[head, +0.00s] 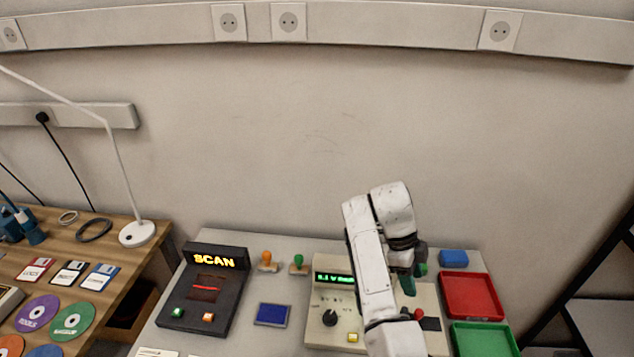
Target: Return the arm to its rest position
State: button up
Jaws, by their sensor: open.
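My white arm rises from the bottom of the head view, bends at the top and points down over the bench. My gripper (408,284) is at its lower end, above the right part of a beige instrument (325,299). Its dark teal fingers are small and partly hidden by my arm. The gripper is open, and I see nothing held in it. Whether the fingertips touch anything below is unclear.
A black SCAN device (228,299), a blue pad (272,314), an orange stamp (268,262) and a green stamp (299,265) stand left of my arm. A red tray (471,296), a green tray (484,340) and a blue block (454,258) are at right. A wooden desk (140,240) is far left.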

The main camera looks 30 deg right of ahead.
jog(key=s+a+f+n+t, duration=0.1)
jog(key=s+a+f+n, duration=0.1)
jog(key=s+n, duration=0.4)
jog(key=s+a+f+n+t+b, duration=0.1)
jog(key=s+a+f+n, duration=0.2)
jog(key=s+f+n, duration=0.2)
jog(key=s+a+f+n+t, duration=0.1)
jog(key=s+a+f+n, duration=0.2)
jog(key=s+n, duration=0.4)
jog(key=shift+s+a+f+n+t+y+b, duration=0.1)
jog(key=shift+n+t+y+b, duration=0.1)
jog(key=shift+n, duration=0.5)
jog(key=shift+f+n+t+y+b, duration=0.1)
jog(key=shift+n+b, duration=0.05)
jog(key=shift+n, duration=0.55)
jog(key=s+a+r+n+t+y, duration=0.1)
jog(key=s+a+n, duration=0.5)
jog(key=n, duration=0.2)
jog(key=shift+s+a+r+y, duration=0.15)
jog(key=shift+s+a+y, duration=0.1)
jog(key=shift+s+y, duration=0.15)
